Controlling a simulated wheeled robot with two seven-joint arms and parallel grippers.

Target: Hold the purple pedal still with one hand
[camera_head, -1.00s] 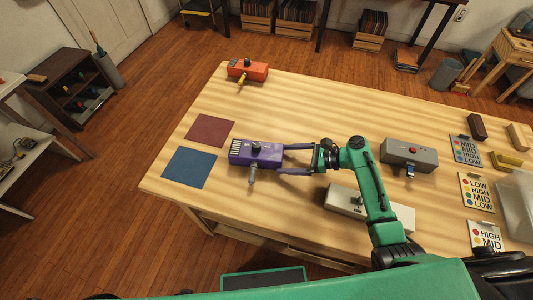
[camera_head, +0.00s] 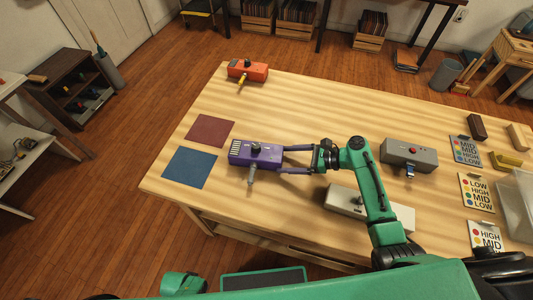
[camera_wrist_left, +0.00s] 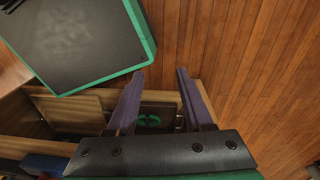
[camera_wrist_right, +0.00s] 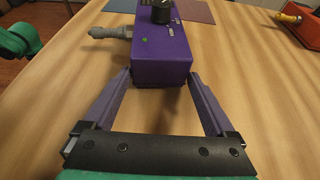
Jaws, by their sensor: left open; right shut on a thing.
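The purple pedal (camera_head: 256,153) stands on the wooden table, with a black knob on top and a grey plug at its near side. My right gripper (camera_head: 283,159) reaches it from the right. In the right wrist view its fingers (camera_wrist_right: 160,85) are on either side of the near end of the purple pedal (camera_wrist_right: 161,58), shut on it. My left gripper (camera_wrist_left: 160,80) is open and empty in the left wrist view, below the table's edge over the floor. In the head view only a green part of my left arm shows at the bottom.
An orange pedal (camera_head: 248,70) stands at the far left, a grey pedal (camera_head: 409,154) and a white pedal (camera_head: 345,199) to the right. A maroon square (camera_head: 210,130) and a blue square (camera_head: 190,168) lie left of the purple pedal. Cards (camera_head: 476,191) lie at the right.

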